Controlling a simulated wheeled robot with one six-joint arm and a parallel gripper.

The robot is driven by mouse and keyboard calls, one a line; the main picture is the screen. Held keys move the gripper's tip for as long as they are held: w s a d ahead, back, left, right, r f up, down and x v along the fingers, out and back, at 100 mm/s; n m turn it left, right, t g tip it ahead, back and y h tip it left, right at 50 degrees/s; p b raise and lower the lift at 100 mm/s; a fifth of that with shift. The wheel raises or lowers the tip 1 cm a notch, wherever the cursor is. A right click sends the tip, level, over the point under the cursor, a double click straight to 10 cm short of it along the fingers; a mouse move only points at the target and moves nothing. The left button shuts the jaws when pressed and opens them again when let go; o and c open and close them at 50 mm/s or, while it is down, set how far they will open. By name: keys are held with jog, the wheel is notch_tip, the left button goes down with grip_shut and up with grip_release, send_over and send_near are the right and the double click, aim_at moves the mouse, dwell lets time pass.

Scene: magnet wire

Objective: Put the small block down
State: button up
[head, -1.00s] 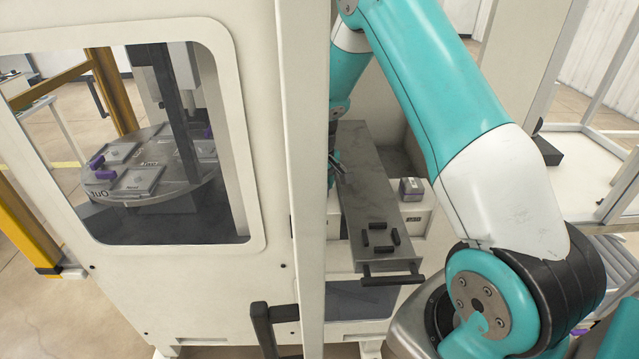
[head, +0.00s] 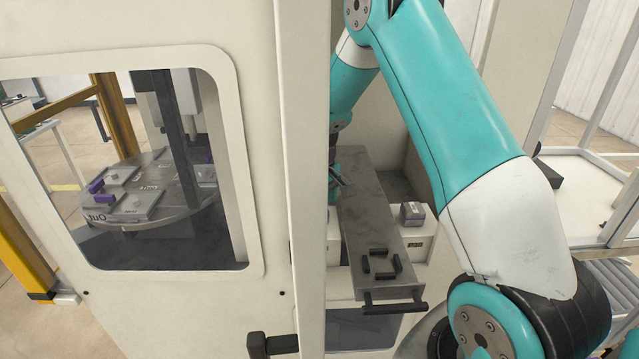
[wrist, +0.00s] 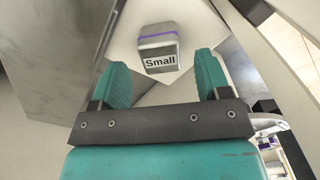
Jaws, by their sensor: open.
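The small block is a grey block with a purple band and a white label reading "Small" (wrist: 160,50). It stands on a white surface in the wrist view, just beyond my fingertips. In the head view the small block (head: 412,214) sits on top of a white box (head: 420,244), right of a grey drawer-like slab. My gripper (wrist: 162,76) is open, with its two teal fingers apart and nothing between them. In the head view my gripper (head: 338,183) shows only in part beside the machine's door frame.
The long grey slab (head: 368,215) with dark pegs and a front handle lies between my gripper and the block in the head view. The machine's white wall (head: 255,130) stands left, its window showing a round table (head: 150,195) with purple-marked pieces.

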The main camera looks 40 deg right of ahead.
notch_tip(320, 180, up, 9)
jog(key=b, duration=0.2)
